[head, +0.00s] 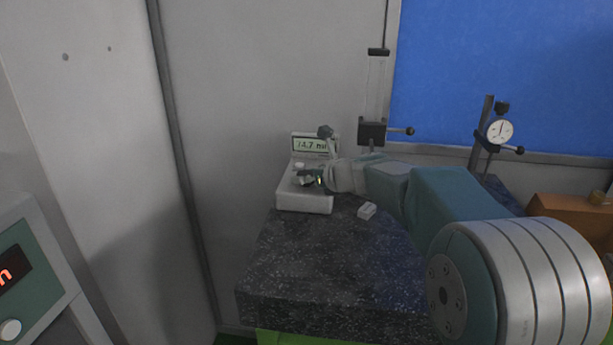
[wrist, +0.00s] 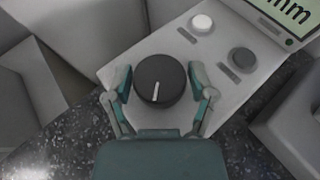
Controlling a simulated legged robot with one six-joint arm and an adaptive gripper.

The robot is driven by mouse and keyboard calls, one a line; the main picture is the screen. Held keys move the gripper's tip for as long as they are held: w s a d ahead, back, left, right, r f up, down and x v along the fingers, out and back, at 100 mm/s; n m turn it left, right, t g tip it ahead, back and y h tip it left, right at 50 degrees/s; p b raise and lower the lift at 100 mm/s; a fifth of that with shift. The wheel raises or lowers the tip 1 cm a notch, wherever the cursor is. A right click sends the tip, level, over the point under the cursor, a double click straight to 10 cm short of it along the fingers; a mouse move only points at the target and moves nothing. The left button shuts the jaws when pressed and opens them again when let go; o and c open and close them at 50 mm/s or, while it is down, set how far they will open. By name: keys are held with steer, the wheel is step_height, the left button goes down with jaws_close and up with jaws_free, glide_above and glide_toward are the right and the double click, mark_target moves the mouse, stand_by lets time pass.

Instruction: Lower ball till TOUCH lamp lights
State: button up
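A white control box (head: 305,201) stands on the dark granite slab, with a lit green display (head: 311,144) that seems to read 14.7 mm. In the wrist view the box's sloped face (wrist: 150,50) carries a round black knob (wrist: 160,70) with a white pointer line toward my gripper. My gripper (wrist: 160,84) has one finger on each side of the knob, very close to it; I cannot tell whether the pads touch it. In the head view my gripper (head: 314,181) is over the box. I cannot clearly make out the ball or a TOUCH lamp.
A white button (wrist: 202,24) and a grey button (wrist: 242,59) sit beyond the knob. A small white block (head: 367,211) lies on the granite slab (head: 310,270). A black-clamped stand (head: 372,133) and a dial gauge (head: 500,131) stand behind my arm.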

stand_by(0.4)
steer(key=v, duration=1.2)
steer(key=shift+w, duration=0.1)
stand_by(0.5)
